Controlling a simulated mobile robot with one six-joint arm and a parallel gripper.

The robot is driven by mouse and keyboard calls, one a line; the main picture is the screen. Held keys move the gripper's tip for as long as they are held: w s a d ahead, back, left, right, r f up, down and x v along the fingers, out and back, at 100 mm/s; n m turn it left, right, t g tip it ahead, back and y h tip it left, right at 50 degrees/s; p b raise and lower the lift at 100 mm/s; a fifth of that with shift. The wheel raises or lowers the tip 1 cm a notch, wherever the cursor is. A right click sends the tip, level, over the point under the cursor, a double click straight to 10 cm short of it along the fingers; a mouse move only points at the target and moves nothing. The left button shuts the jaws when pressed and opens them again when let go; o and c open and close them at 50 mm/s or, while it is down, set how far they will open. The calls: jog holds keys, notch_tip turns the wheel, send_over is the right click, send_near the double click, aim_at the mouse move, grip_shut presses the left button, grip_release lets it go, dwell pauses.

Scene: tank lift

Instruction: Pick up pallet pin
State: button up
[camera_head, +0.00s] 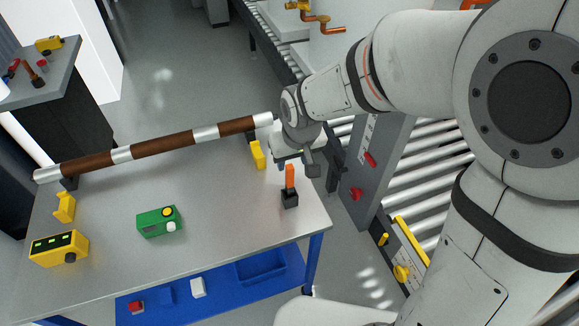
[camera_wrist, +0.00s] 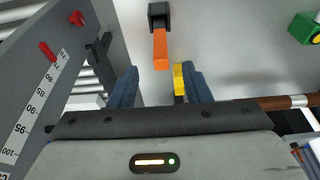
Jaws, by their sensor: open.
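The pallet pin, an orange upright piece (camera_head: 290,178), stands in a small black block (camera_head: 290,200) near the right edge of the workbench in the head view. In the wrist view the orange pin (camera_wrist: 160,48) shows at top centre with its black block (camera_wrist: 159,15) beyond it. My gripper (camera_head: 312,160) hangs near the bench's right edge, just behind the pin in the head view. In the wrist view its two blue fingers (camera_wrist: 160,85) are spread apart with nothing held. The pin lies beyond the fingertips, roughly in line with the gap, apart from both.
A long brown-and-silver bar (camera_head: 160,146) lies across the bench's back, with yellow pieces (camera_head: 258,154) (camera_head: 65,207) near its ends. A green box (camera_head: 159,221) and a yellow device (camera_head: 59,248) sit on the bench (camera_head: 225,210). A grey panel and roller conveyor (camera_head: 430,150) stand right.

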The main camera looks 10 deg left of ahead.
aim_at(290, 167)
jog(key=shift+a+p+x, duration=0.15)
jog(key=shift+p+x, duration=0.05)
jog(key=shift+x, duration=1.75)
jog(key=shift+a+p+x, duration=0.1)
jog(key=shift+p+x, duration=0.1)
jog(key=shift+x, duration=1.75)
jog(key=shift+w+r, duration=0.1)
jog(key=shift+w, duration=0.1)
jog(key=shift+c, duration=0.4)
grip_shut()
